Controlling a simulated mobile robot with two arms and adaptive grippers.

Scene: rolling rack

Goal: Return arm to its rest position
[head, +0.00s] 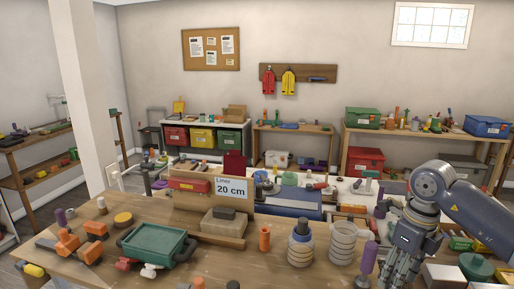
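My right arm (462,205) comes in from the right edge, bent at a grey joint. Its gripper (402,270) hangs pointing down over the right part of the wooden table (205,212). The fingers run to the bottom edge of the picture, so I cannot tell whether they are open or shut. A purple-topped piece (369,258) stands just left of the fingers; I cannot tell whether they touch. My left gripper is not in view.
A green tray (156,246), a "Limit 20 cm" sign (231,188), an orange cylinder (264,239), a blue-collared jar (300,245) and a ribbed pale cylinder (343,242) crowd the table. A white pillar (88,100) stands at left. Loaded shelves line the back wall.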

